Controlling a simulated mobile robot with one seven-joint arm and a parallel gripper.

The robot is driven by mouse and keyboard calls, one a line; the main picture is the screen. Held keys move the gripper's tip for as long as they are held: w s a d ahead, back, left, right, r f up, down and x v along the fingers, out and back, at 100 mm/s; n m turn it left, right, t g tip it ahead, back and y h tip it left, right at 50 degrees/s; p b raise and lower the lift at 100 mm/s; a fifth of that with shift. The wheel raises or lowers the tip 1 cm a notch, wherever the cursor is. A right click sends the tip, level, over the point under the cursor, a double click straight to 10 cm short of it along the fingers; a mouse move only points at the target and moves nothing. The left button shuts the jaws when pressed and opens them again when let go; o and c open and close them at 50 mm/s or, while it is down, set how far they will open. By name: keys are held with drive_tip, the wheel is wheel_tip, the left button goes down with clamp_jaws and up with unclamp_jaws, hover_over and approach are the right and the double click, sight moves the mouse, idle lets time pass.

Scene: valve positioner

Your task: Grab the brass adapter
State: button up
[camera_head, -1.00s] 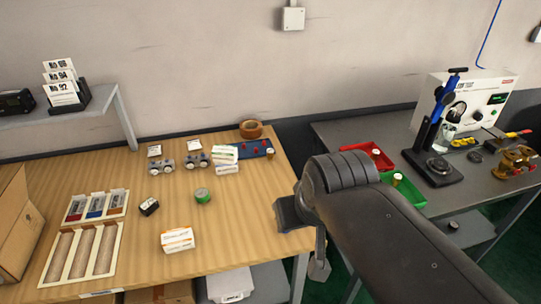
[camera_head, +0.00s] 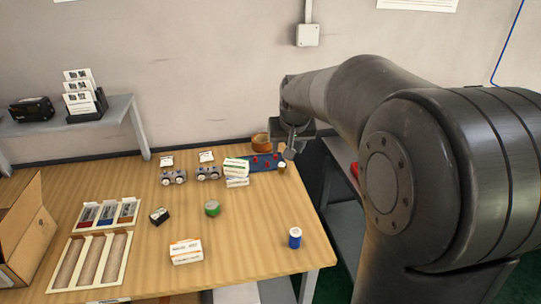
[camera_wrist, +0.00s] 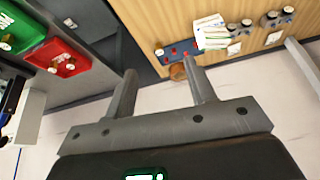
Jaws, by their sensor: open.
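A small brass-brown piece with a pale top (camera_head: 281,167) stands at the right end of a blue board (camera_head: 262,162) at the back right of the wooden table. It may be the brass adapter, but it is too small to be sure. It also shows in the wrist view (camera_wrist: 159,52), near the board's left end. My gripper (camera_head: 289,152) is open and empty, close above this end of the board in the head view. In the wrist view my two fingers (camera_wrist: 158,66) point toward the board and piece, apart from them.
A wooden bowl (camera_head: 261,140) stands behind the board, and white boxes (camera_head: 236,170) beside it. A blue-white cylinder (camera_head: 295,238) stands near the table's right edge. Red (camera_wrist: 68,58) and green (camera_wrist: 20,30) bins lie across a gap on another bench.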

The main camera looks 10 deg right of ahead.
drive_tip(key=w+d+f, duration=0.2)
drive_tip(key=w+f, duration=0.5)
drive_tip(key=w, duration=0.4)
approach(282, 165)
drive_tip(key=shift+m+g, duration=0.3)
drive_tip(key=x, duration=0.5)
drive_tip(key=shift+a, duration=0.25)
drive_tip(key=shift+w+d+x, duration=0.1)
drive_tip(key=shift+w+x, duration=0.05)
drive_tip(key=shift+x, duration=1.15)
drive_tip(key=shift+w+d+x, duration=0.15)
drive_tip(key=shift+x, duration=1.15)
drive_tip(key=shift+r, duration=0.15)
drive_tip(key=shift+c, duration=0.4)
drive_tip(key=c, duration=1)
drive_tip(key=shift+r, duration=0.1)
